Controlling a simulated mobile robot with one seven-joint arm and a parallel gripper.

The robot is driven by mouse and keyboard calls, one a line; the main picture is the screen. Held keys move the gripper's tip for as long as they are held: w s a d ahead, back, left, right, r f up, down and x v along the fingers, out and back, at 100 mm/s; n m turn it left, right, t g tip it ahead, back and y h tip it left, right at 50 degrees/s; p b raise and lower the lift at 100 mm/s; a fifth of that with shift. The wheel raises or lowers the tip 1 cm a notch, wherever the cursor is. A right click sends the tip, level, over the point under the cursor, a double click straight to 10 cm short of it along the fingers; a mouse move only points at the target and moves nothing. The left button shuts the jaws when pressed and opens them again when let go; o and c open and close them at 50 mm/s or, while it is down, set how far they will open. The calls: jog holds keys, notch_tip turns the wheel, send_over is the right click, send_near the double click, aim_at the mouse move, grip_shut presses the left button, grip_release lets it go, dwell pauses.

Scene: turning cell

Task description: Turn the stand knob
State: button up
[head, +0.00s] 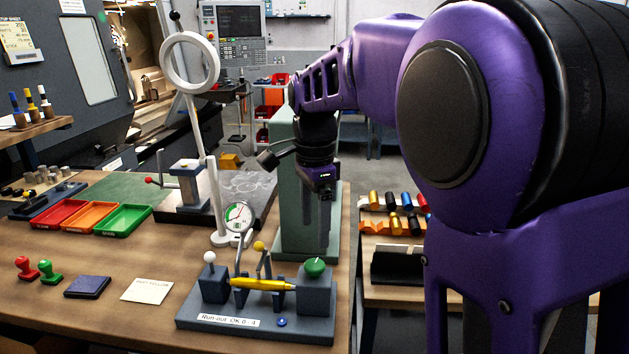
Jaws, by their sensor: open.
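A dark bench stand (255,329) labelled "Run-out OK 0-4" sits near the table's front edge. A round green knob (315,267) tops its right block. A white ball knob (209,257) is on its left block, and a yellow ball (259,246) tops a lever between them. A yellow spindle-shaped part (262,284) lies across the stand between the blocks. A dial gauge (238,217) stands behind it. My gripper (319,245) is open, pointing down above and behind the green knob, apart from it. Its fingers are hard to make out against the green column.
The green column (292,235) stands behind my gripper. A tall white post with a ring (190,62) rises to the left. Red, orange and green trays (123,220), stamps (50,270), an ink pad (87,286) and a card (147,291) lie left. The front left tabletop is clear.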

notch_tip(320, 180, up, 9)
dwell(0.5)
